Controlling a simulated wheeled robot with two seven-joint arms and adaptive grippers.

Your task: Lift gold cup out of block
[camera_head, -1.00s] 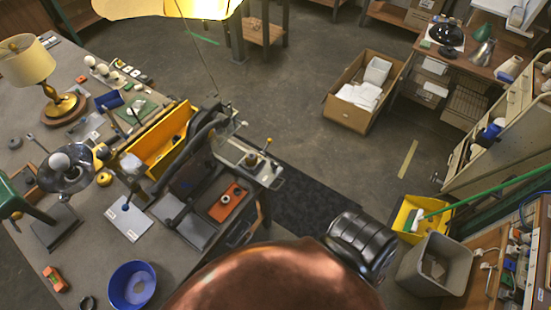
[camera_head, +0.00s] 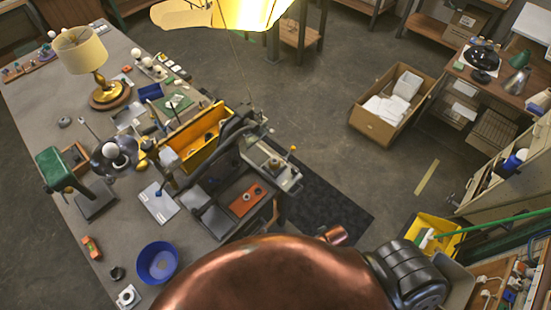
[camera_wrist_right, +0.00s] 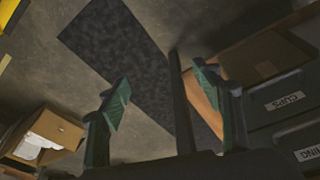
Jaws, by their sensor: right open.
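I cannot make out a gold cup seated in a block for certain in either view. A small gold-yellow piece (camera_head: 143,160) sits beside a dark-shaded lamp (camera_head: 106,166) on the workbench (camera_head: 50,104) in the head view; its shape is too small to tell. My right gripper (camera_wrist_right: 163,95) is open and empty in the right wrist view. Its two green-tipped fingers stand apart above the floor, away from the bench top. My left gripper is not in view. My copper-coloured body hides the lower middle of the head view.
A brass lamp (camera_head: 99,84), a yellow bin (camera_head: 195,141) and a blue bowl (camera_head: 143,258) stand on the bench. A cardboard box (camera_head: 372,124) and a dark mat (camera_head: 325,205) lie on the floor. Dark drawers (camera_wrist_right: 284,101) are close to the right gripper.

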